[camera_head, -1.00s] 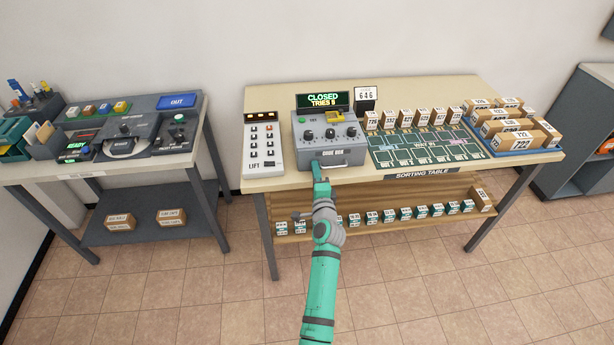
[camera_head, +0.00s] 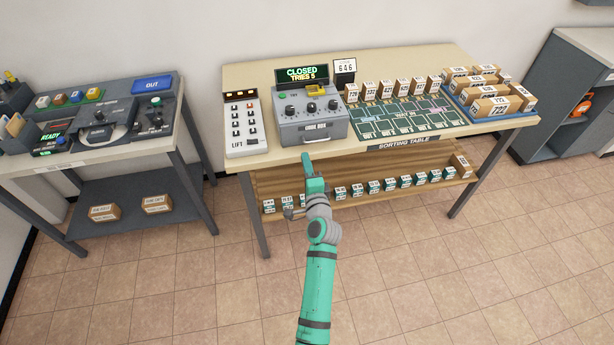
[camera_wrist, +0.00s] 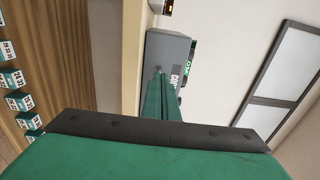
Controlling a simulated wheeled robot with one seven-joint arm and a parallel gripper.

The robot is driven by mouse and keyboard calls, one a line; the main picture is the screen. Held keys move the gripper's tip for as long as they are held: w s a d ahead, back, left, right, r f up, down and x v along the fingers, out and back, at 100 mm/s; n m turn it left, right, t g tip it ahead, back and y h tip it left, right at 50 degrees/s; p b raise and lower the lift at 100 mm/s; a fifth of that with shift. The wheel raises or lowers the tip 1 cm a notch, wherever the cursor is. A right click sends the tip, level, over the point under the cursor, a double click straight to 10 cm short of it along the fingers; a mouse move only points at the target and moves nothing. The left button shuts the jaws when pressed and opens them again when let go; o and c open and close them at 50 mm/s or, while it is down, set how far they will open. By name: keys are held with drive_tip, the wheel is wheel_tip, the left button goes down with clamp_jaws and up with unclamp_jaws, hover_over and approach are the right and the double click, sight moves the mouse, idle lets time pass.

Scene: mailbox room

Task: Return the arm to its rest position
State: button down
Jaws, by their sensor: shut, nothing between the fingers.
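My green arm reaches forward from the bottom of the head view. My gripper (camera_head: 307,160) is shut and empty, just in front of the sorting table's front edge, below the grey code box (camera_head: 311,122). In the wrist view its fingers (camera_wrist: 163,95) lie together, pointing toward the grey box (camera_wrist: 172,62). The box's display (camera_head: 301,75) reads CLOSED, TRIES 5.
The sorting table (camera_head: 240,73) also bears a white LIFT panel (camera_head: 246,124), a green mat (camera_head: 408,117) and numbered parcels (camera_head: 492,106). Its lower shelf (camera_head: 386,198) holds small boxes. A second table (camera_head: 62,161) stands at left. Open tiled floor lies in front.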

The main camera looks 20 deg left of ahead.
drive_tip(key=v, duration=0.5)
drive_tip(key=shift+s, duration=0.5)
drive_tip(key=s+d+f+n+h, duration=0.1)
drive_tip(key=s+d+f+h, duration=0.1)
drive_tip(key=s+d+f, duration=0.45)
drive_tip(key=s+d+f+n+h, duration=0.1)
drive_tip(key=s+d+n+h, duration=0.15)
drive_tip(key=s, duration=0.65)
drive_tip(key=s+d+f+n+h, duration=0.1)
drive_tip(key=s+d+f, duration=0.2)
drive_tip(key=s+d, duration=0.35)
drive_tip(key=s+d+r+n+h, duration=0.1)
drive_tip(key=s+r+n, duration=0.3)
drive_tip(key=s, duration=0.8)
drive_tip(key=s+d+r+n+h, duration=0.1)
drive_tip(key=s+r+n, duration=0.3)
drive_tip(key=s, duration=0.8)
drive_tip(key=shift+r+h, duration=0.25)
drive_tip(key=shift+h, duration=0.2)
drive_tip(key=shift+d, duration=0.15)
